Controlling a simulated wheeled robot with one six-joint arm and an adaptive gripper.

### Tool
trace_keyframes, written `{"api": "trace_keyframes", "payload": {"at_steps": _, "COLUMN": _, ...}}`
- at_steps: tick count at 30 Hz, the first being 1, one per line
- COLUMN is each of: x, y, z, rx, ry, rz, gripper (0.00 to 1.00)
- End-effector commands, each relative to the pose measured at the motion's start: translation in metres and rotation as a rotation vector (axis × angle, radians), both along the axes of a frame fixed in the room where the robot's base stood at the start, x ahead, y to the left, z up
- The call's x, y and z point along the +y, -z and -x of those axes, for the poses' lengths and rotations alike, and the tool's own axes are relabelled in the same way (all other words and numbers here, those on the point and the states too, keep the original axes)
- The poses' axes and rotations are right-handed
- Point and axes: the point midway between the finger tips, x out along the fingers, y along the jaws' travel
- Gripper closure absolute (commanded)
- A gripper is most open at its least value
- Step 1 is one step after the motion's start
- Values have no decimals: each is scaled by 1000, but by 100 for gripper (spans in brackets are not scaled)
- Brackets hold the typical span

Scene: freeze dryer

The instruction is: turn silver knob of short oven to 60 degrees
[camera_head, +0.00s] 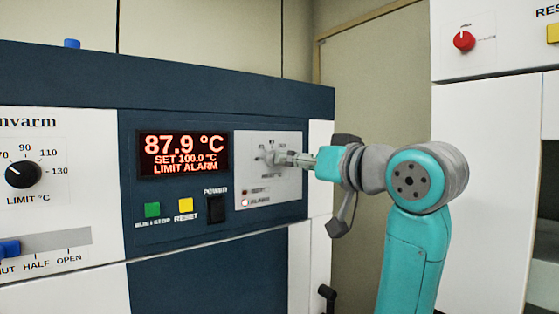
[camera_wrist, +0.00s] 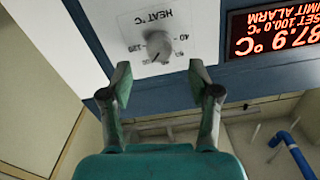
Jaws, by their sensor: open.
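The silver knob (camera_wrist: 158,44) sits on a light panel marked "HEAT °C" in the wrist view, which shows it upside down. In the head view the knob (camera_head: 270,157) is partly hidden by my gripper. My gripper (camera_wrist: 158,75) is open, with one finger on each side below the knob in the wrist view. The fingers appear apart from the knob, with nothing between them. In the head view my gripper (camera_head: 298,159) reaches from the right towards the panel. The oven's display (camera_head: 183,154) reads 87.9 °C, SET 100.0 °C, LIMIT ALARM.
Beside the knob panel are a green button (camera_head: 152,210), a yellow RESET button (camera_head: 186,205) and a black POWER switch (camera_head: 216,208). A black LIMIT °C knob (camera_head: 23,174) is at the left. A white cabinet with a red knob (camera_head: 464,40) stands at the right.

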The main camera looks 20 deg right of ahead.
Motion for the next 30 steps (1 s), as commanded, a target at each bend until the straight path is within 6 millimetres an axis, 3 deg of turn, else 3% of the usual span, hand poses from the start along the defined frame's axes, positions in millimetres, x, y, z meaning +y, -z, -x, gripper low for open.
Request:
{"api": "trace_keyframes", "payload": {"at_steps": 9, "x": 16, "y": 0, "z": -48, "rx": 1, "ry": -1, "rz": -1, "gripper": 38}}
{"api": "trace_keyframes", "payload": {"at_steps": 15, "x": 19, "y": 0, "z": -59, "rx": 0, "ry": 0, "rz": -1, "gripper": 38}}
{"api": "trace_keyframes", "payload": {"at_steps": 23, "x": 20, "y": 0, "z": -60, "rx": -1, "ry": 0, "rz": 0, "gripper": 38}}
{"api": "trace_keyframes", "payload": {"at_steps": 24, "x": 20, "y": 0, "z": -60, "rx": -1, "ry": 0, "rz": 0, "gripper": 41}}
{"api": "trace_keyframes", "payload": {"at_steps": 30, "x": 20, "y": 0, "z": -60, "rx": 0, "ry": 1, "rz": 0, "gripper": 91}}
